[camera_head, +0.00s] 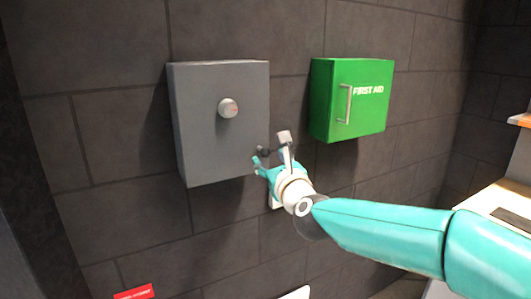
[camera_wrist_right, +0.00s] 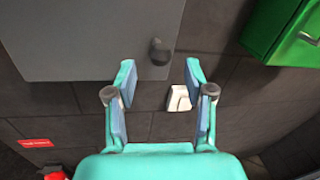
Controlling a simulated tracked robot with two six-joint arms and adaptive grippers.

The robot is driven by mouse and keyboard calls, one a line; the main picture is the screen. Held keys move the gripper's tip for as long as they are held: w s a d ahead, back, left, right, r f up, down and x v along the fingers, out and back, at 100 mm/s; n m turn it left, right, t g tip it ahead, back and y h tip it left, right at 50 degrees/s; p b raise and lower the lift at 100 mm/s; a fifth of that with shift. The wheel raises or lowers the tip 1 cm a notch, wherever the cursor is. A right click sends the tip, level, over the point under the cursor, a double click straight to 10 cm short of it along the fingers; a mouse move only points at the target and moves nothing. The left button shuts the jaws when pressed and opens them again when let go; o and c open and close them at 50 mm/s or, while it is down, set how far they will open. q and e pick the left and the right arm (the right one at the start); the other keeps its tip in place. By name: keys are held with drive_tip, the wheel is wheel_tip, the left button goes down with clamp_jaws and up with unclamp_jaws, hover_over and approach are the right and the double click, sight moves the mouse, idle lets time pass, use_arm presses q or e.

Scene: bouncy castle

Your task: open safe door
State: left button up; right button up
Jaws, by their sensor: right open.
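The grey safe (camera_head: 205,140) is fixed to the dark wall, and its door is shut. A round light-grey dial (camera_head: 228,107) sits on the door front. A small dark knob (camera_wrist_right: 160,50) stands out near the door's lower right; in the head view it is by my fingertips. My right gripper (camera_head: 271,149) is open and empty, just in front of the safe's lower right corner. In the right wrist view its two fingers (camera_wrist_right: 159,68) are spread, with the knob ahead between and beyond the tips, apparently not touched. My left gripper is not in view.
A green first aid box (camera_head: 350,98) with a pale handle hangs right of the safe. A white wall plate (camera_wrist_right: 179,98) is below the safe. A red sign (camera_head: 134,292) is low on the left. A pale counter (camera_head: 490,215) stands at the right.

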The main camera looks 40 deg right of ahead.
sight(267, 156)
drive_tip(key=shift+p+x, duration=0.4)
drive_tip(key=shift+x, duration=1.95)
clamp_jaws()
